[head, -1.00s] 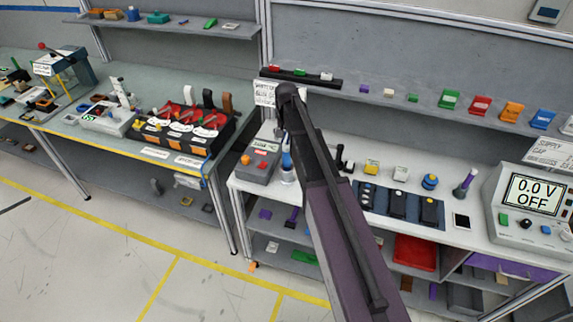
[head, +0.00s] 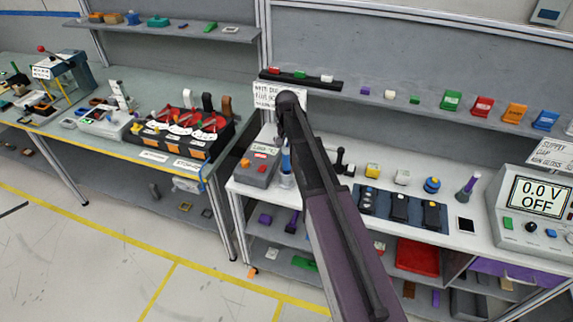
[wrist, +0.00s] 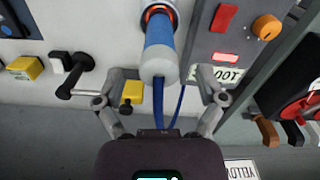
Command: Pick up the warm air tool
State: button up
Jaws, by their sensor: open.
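The warm air tool (wrist: 159,45) has a blue handle with a grey end and stands in an orange-ringed holder in the wrist view. A blue cord runs from it toward my gripper. My gripper (wrist: 150,88) is open, with one finger on each side of the tool's grey end and visible gaps between them.
The grey control unit (head: 256,168) with a red button and orange knob stands close beside the tool. A black-handled item (wrist: 82,72) and a yellow block (wrist: 132,92) lie near the left finger. A shelf edge (head: 350,88) runs behind.

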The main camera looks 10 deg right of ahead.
aim_at(287, 155)
jog(key=shift+w+f+b, duration=0.1)
jog(key=shift+f+b, duration=2.1)
jog(key=shift+f, duration=0.15)
jog(key=c, duration=1.2)
